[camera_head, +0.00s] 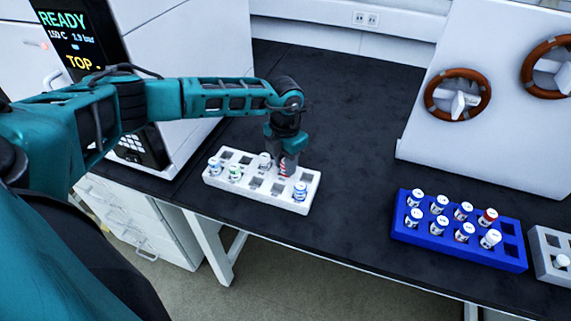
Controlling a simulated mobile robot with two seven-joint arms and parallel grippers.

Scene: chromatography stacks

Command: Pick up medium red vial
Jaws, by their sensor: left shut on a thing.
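A white rack (256,197) stands near the front edge of the dark bench. A vial with red on it (284,171) shows at the rack's right part, directly under my left gripper (286,166). The left gripper points down and is shut on this red vial. Its fingers hide part of the vial, and I cannot tell whether its base is clear of the rack slot. My right gripper is not in view.
Other vials stand in the white rack, including a blue one (300,190) close to the gripper and a green one (234,172). A blue rack (458,248) with several vials and a grey rack (550,240) stand right. Bench between racks is clear. A machine (190,60) stands behind my arm.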

